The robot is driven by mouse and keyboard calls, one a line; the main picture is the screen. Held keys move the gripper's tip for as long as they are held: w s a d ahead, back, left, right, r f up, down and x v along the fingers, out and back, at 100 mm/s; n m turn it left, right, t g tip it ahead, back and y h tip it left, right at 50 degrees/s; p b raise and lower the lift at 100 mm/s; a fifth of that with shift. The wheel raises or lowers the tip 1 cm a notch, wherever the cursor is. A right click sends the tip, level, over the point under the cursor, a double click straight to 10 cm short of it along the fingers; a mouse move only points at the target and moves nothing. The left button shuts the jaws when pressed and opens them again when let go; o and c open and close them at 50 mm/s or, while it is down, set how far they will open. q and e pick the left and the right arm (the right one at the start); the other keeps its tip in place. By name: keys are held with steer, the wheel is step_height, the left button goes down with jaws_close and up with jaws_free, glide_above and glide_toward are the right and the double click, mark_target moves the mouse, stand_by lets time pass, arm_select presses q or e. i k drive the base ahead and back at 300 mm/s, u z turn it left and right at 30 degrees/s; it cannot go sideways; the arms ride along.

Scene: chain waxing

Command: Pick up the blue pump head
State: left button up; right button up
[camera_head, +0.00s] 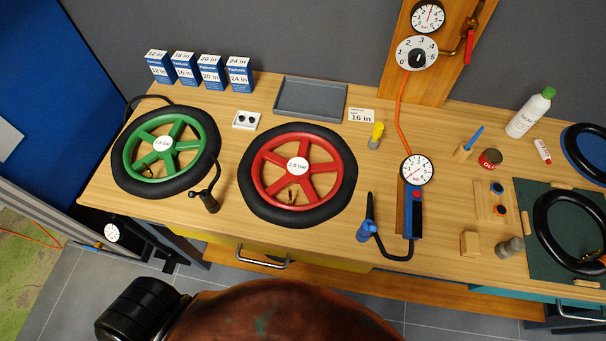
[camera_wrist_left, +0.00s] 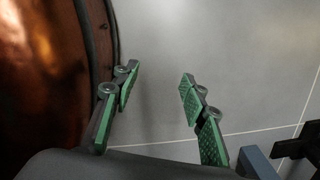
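The blue pump head (camera_head: 366,231) stands near the front edge of the workbench in the head view, with a black lever on top. My left gripper (camera_wrist_left: 158,82) shows only in the left wrist view. Its green-padded fingers are apart with nothing between them, over grey tiled floor. The pump head does not show in that view. My right gripper is in neither view.
A red wheel (camera_head: 256,173) lies left of the pump head, and a green wheel (camera_head: 196,133) farther left. A black pump head (camera_head: 209,203) lies between them. A drawer handle (camera_head: 262,264) sticks out below the bench front.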

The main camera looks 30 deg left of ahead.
mark_target(364, 232)
steer(key=z, duration=0.55)
steer(key=k, duration=0.9)
steer(key=z, duration=0.1)
